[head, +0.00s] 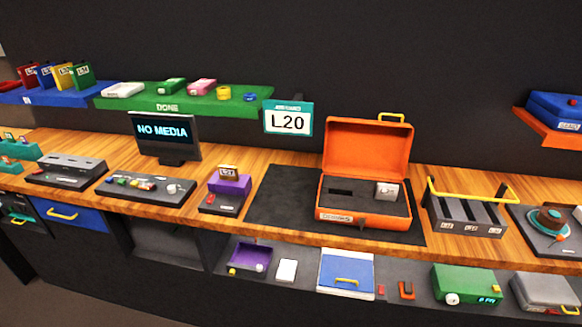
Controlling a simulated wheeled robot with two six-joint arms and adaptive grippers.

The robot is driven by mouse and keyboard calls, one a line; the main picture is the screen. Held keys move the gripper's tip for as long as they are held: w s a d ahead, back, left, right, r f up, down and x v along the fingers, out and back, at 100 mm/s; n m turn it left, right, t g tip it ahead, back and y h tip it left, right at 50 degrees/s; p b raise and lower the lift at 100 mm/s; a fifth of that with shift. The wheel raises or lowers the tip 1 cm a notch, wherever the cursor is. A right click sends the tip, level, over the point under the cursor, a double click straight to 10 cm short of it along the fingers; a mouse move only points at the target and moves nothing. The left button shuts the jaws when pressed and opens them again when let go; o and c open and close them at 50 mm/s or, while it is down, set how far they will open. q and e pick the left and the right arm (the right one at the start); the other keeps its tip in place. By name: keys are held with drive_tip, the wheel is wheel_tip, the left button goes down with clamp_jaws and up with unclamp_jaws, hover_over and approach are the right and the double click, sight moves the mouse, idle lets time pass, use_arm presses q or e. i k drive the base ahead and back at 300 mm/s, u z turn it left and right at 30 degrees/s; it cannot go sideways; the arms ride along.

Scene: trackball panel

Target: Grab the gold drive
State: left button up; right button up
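A small gold-orange piece with a pale label (228,170) stands in the top of a purple block (231,185) on a dark base. It looks like the gold drive, but it is too small to be sure. An open orange case (366,155) sits on a dark mat (283,195) to its right. Its dark foam has an empty slot at the left and a silver-grey block (387,191) at the right. A screen (163,132) reads "NO MEDIA". Neither of my grippers is in view.
A teal sign reading L20 (288,118) hangs above the counter. A grey rack with a yellow handle (466,215) stands right of the case. A green shelf (190,100) holds small items. The mat left of the case is clear.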

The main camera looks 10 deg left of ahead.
sight(227, 173)
drive_tip(key=z, duration=0.4)
drive_tip(key=i, duration=0.85)
drive_tip(key=u, duration=0.45)
drive_tip(key=i, duration=0.6)
drive_tip(key=u, duration=0.5)
